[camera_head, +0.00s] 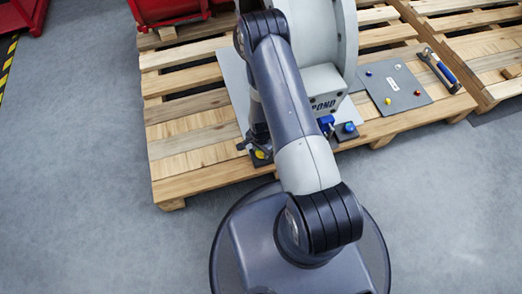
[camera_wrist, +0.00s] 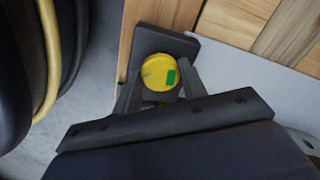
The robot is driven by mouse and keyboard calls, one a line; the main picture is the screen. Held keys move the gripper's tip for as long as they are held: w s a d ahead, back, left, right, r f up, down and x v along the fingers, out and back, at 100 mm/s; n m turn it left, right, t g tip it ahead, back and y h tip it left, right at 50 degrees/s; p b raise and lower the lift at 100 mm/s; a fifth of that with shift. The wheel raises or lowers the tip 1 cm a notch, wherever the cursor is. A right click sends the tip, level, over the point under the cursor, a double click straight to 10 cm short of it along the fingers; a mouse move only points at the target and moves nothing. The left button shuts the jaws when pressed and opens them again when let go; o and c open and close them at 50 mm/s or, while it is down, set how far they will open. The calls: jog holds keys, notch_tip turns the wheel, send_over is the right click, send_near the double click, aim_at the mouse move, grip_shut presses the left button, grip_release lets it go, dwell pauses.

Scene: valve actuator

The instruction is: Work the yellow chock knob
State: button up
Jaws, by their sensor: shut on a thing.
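The yellow chock knob (camera_wrist: 153,67) is a round yellow cap with a green patch, on a dark plate (camera_wrist: 150,38) at the pallet's edge. In the head view the knob (camera_head: 260,154) shows small below my arm. My gripper (camera_wrist: 160,90) has one finger on each side of the knob and is shut on it. In the head view my gripper (camera_head: 257,146) is partly hidden by my own arm. The lower side of the knob is partly hidden in the wrist view.
A large grey valve body (camera_head: 320,40) stands on the wooden pallet (camera_head: 190,150). A blue knob (camera_head: 348,127) is right of my arm. A grey panel (camera_head: 395,88) with small coloured knobs and a blue-handled tool (camera_head: 440,70) lie further right. Floor at left is clear.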

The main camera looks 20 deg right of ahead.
dwell(0.4)
jog(key=o, duration=1)
notch_tip(320, 180, up, 11)
jog(key=p, duration=0.3)
jog(key=shift+f+p, duration=0.1)
jog(key=shift+p, duration=0.2)
notch_tip(320, 180, down, 11)
jog(key=b, duration=0.3)
jog(key=shift+b, duration=0.3)
